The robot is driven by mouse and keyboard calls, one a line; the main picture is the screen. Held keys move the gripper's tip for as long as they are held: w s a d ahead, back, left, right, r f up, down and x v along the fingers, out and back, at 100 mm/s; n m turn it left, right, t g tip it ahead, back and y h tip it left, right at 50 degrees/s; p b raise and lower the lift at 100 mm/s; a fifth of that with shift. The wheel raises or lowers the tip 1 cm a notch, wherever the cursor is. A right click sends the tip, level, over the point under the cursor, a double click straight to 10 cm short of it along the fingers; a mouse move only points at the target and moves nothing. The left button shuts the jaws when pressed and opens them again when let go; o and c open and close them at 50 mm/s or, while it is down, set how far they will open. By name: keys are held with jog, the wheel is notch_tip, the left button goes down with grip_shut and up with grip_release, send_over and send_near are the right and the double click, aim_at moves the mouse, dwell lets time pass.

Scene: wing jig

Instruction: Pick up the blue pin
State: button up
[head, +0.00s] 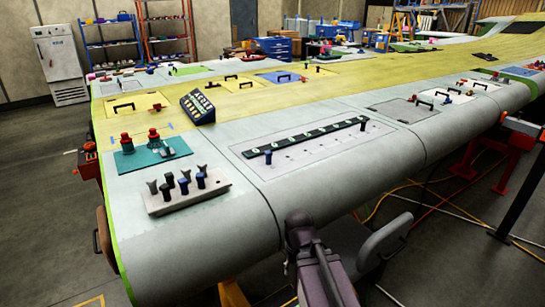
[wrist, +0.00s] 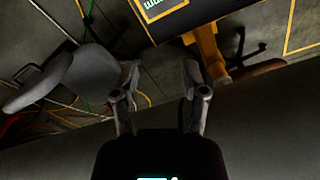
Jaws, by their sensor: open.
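A pale rack (head: 215,193) stands on the near left of the wing and holds several upright pins. I cannot tell which one the task names. My gripper (wrist: 161,78) is open and empty in the wrist view, over the floor. No pin shows in that view.
The wing surface (head: 200,240) is wide. A grey seat-like object (head: 365,245) stands beside the wing's front edge, with cables on the floor.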

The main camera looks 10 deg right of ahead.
jog(key=shift+w+a, duration=0.1)
jog(key=shift+a, duration=0.25)
